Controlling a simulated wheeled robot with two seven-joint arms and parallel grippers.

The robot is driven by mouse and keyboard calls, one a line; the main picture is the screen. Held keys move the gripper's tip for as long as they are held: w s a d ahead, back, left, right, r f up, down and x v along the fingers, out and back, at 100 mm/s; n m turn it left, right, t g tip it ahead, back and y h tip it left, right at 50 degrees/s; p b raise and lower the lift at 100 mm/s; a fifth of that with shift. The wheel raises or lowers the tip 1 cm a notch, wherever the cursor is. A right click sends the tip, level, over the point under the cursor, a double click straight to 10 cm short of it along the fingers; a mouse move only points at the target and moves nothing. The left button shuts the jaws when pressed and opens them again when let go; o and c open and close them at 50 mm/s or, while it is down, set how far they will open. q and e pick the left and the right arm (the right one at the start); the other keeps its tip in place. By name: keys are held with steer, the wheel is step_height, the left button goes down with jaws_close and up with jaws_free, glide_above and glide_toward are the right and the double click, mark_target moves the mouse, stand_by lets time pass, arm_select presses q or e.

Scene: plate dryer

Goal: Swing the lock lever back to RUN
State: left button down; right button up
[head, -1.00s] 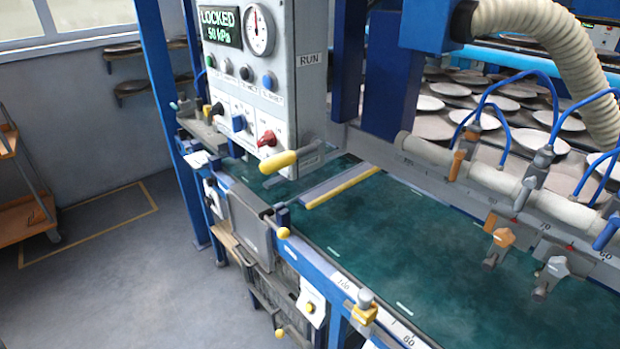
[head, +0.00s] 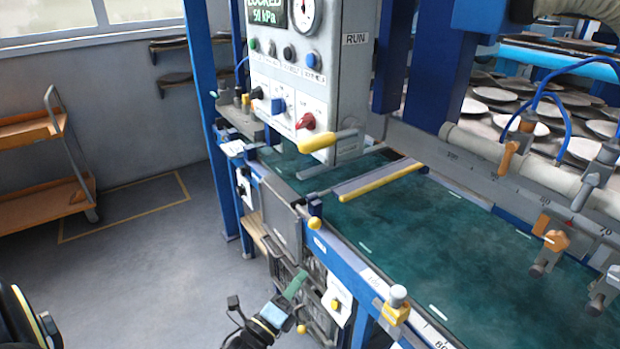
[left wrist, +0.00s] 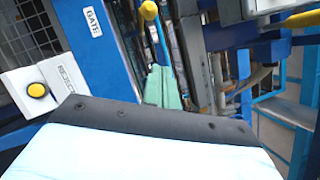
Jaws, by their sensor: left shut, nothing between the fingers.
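The lock lever (head: 328,141), a thick yellow grip on a grey base, sticks out from the lower right side of the grey control box (head: 350,85). Its yellow end points to the left and slightly down. A RUN label (head: 355,39) is higher on the box's side. The display (head: 268,13) reads LOCKED, 50 kPa, its top cut off. My left gripper (head: 294,288) is low, beside the machine's front, well below the lever and apart from it. Its green fingers (left wrist: 162,88) are shut and empty in the left wrist view. My right gripper is out of view.
The green belt (head: 400,215) lies behind a blue front rail. A yellow-knobbed rod (head: 314,223) and a yellow clamp (head: 396,310) stick out along the rail. A yellow button plate (left wrist: 37,90) and a GATE label (left wrist: 93,22) are near the gripper. An orange cart (head: 45,190) stands left; floor between is clear.

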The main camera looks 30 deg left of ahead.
arm_select(q)
steer(key=s+r+m+t+h, duration=0.1)
steer(key=r+m+t+h, duration=0.1)
steer(key=r+m, duration=0.4)
steer(key=s+r+m+t+h+b, duration=0.1)
steer(key=s+r+m+t+h, duration=0.1)
steer(key=r+m, duration=0.5)
step_height(320, 180, up, 4)
steer(key=shift+a+f+t+h, duration=0.25)
steer(key=shift+t+h, duration=0.25)
steer(key=shift+h, duration=0.3)
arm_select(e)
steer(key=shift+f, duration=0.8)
arm_select(q)
steer(key=p, duration=0.2)
glide_toward(332, 136)
step_height(332, 136, down, 2)
steer(key=w, duration=0.2)
steer(key=r, duration=0.1)
steer(key=w+r+p, duration=0.1)
steer(key=r, duration=0.1)
steer(key=shift+r+p, duration=0.3)
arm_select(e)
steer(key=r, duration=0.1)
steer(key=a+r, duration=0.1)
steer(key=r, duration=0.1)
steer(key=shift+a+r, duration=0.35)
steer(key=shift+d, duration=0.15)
